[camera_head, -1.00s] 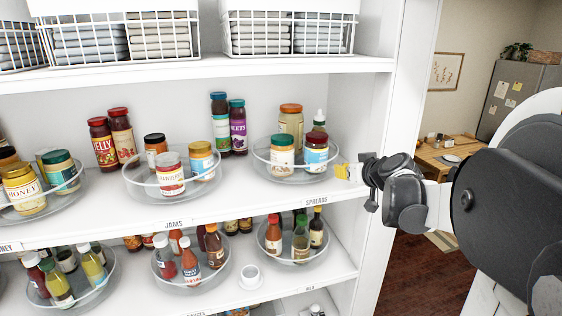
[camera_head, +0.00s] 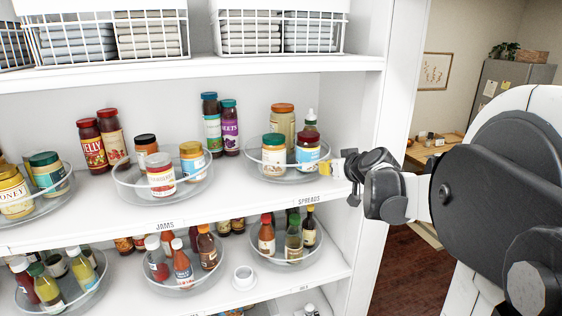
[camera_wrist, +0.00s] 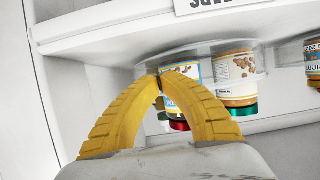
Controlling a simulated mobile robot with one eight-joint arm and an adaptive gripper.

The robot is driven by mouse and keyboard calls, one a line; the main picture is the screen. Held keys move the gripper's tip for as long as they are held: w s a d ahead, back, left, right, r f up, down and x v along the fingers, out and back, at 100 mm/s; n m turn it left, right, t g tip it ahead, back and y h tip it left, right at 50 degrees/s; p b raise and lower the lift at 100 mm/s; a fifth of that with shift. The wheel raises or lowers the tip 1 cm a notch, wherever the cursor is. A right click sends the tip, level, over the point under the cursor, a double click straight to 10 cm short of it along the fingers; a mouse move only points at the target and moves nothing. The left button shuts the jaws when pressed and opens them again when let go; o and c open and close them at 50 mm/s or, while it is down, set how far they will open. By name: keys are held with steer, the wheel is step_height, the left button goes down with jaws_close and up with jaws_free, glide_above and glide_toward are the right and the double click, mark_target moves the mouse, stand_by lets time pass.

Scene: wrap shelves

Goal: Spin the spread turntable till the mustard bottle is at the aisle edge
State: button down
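The spread turntable (camera_head: 290,178) is a clear round tray with a raised rim, on the middle shelf above the "SPREADS" label. It holds a green-lidded jar (camera_head: 273,157) at front left, a red-lidded, blue-labelled jar (camera_head: 308,152) at front right, an orange-lidded jar (camera_head: 282,120) at the back and a white-tipped bottle (camera_head: 311,118) behind the red-lidded jar. I cannot tell for sure which is the mustard bottle. My gripper (camera_head: 325,167) is at the tray's right rim; I cannot tell whether it touches. In the wrist view its yellow fingertips (camera_wrist: 158,78) meet, with nothing visible between them.
The jam turntable (camera_head: 165,195) stands to the left on the same shelf, with tall jars behind. Another turntable (camera_head: 285,255) with bottles is on the shelf below. A white upright panel (camera_head: 385,130) bounds the shelves at right. Wire baskets (camera_head: 280,35) stand above.

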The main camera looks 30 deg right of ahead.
mark_target(304, 170)
steer(key=shift+a, duration=0.1)
steer(key=shift+s+a, duration=0.25)
steer(key=shift+a, duration=0.8)
steer(key=shift+w+a, duration=0.1)
steer(key=shift+a, duration=1.05)
steer(key=shift+w+a, duration=0.25)
steer(key=shift+a, duration=0.85)
